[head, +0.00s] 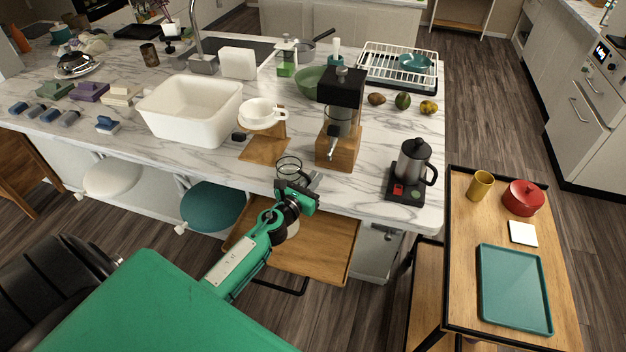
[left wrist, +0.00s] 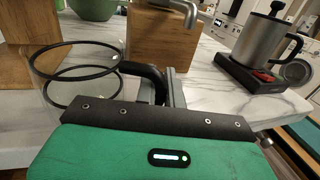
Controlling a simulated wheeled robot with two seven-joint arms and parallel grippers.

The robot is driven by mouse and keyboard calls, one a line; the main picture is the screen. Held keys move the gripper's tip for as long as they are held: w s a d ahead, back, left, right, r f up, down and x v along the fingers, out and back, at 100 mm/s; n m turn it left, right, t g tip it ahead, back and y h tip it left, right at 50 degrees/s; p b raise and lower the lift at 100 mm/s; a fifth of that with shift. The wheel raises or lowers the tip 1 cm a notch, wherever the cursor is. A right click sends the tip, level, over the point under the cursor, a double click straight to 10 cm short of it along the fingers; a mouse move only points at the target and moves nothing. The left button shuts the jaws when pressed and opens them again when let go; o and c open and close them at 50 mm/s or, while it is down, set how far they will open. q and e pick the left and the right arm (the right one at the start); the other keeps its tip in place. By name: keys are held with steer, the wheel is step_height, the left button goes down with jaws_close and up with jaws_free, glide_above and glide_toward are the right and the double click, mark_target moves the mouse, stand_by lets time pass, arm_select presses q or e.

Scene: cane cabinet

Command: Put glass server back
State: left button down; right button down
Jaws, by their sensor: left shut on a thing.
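The glass server (head: 288,167), a clear vessel with a dark rim, is at the front edge of the marble counter in the head view. My left gripper (head: 304,190) is shut on its black handle. In the left wrist view the server (left wrist: 76,76) is at the left, its handle (left wrist: 146,75) reaching to my fingers (left wrist: 163,86). I cannot tell whether its base touches the counter. A wooden dripper stand (head: 264,149) with a white dripper (head: 261,115) on top stands just behind and left of it. My right gripper is not in view.
A grinder with a wooden base (head: 339,146) stands right behind the server. A kettle (head: 413,160) on a black scale (head: 404,190) is farther right. A white basin (head: 190,110) is left of the stand. An open wooden drawer or shelf (head: 318,247) juts out below the counter.

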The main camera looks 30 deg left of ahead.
arm_select(q)
steer(key=c, duration=1.5)
jaws_free()
steer(key=shift+r, duration=0.15)
steer(key=shift+s, duration=0.25)
steer(key=s+b, duration=0.2)
steer(key=s, duration=0.9)
steer(key=shift+s, duration=0.25)
steer(key=shift+a, duration=0.1)
